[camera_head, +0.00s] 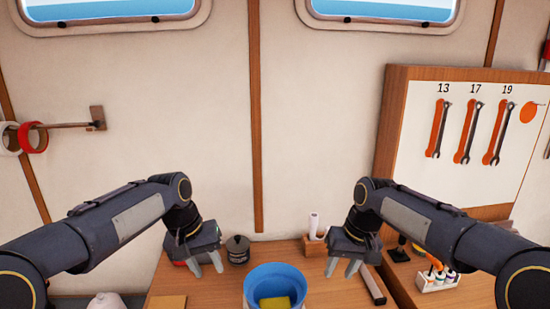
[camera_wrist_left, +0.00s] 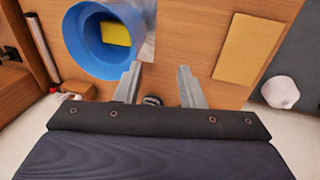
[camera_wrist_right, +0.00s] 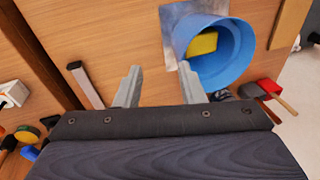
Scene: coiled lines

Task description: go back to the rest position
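My left gripper (camera_head: 207,268) hangs above the left part of the wooden table. In the left wrist view its fingers (camera_wrist_left: 158,88) are apart with nothing between them. My right gripper (camera_head: 342,267) hangs above the table right of the blue bucket. In the right wrist view its fingers (camera_wrist_right: 162,90) are apart and empty. Both grippers point downward, one on each side of the bucket.
The blue bucket (camera_head: 262,276) with a yellow sponge (camera_head: 275,303) inside stands at the table's front middle. A dark canister (camera_head: 238,250), a white cylinder in a wooden holder (camera_head: 313,226) and a tan pad (camera_wrist_left: 247,47) are nearby. A wrench board (camera_head: 420,175) stands at right.

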